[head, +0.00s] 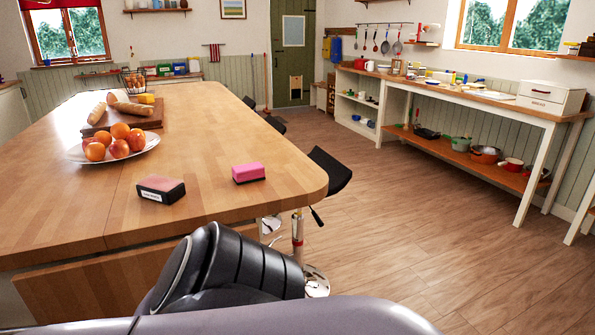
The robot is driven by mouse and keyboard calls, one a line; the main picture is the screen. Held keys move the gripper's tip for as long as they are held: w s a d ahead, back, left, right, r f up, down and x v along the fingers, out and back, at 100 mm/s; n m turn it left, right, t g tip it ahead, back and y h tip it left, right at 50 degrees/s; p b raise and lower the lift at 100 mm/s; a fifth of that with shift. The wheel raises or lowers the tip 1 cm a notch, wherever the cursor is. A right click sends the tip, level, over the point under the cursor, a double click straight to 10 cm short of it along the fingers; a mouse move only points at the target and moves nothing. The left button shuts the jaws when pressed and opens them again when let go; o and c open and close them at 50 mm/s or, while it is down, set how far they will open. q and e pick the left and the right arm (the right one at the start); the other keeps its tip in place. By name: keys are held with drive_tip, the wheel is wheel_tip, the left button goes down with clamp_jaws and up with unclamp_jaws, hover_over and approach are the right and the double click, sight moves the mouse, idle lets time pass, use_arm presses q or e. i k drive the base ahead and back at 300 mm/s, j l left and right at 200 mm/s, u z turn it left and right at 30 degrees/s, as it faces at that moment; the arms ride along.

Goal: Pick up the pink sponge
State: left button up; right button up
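The pink sponge (248,172) lies on the wooden island top (215,200), near its right end. It is a small pink block with a dark layer at its base. Nothing touches it. Left of it and nearer to me lies a dark block with a reddish-brown top and a white label (161,189). A dark part of my own body shows at the bottom of the head view, below the island's near edge. Neither of my grippers is in view.
A plate of fruit (118,143) and a board with bread and cheese (127,117) stand farther back on the island. Black stools (330,172) stand along its right side. The wooden floor (430,230) to the right is clear, up to a long side table (480,93).

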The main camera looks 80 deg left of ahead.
sight(244, 174)
drive_tip(key=u, duration=2.85)
drive_tip(key=i+l, duration=0.15)
drive_tip(key=l, duration=0.15)
drive_tip(key=i+l, duration=0.2)
drive_tip(key=l, duration=0.15)
drive_tip(key=u, duration=0.05)
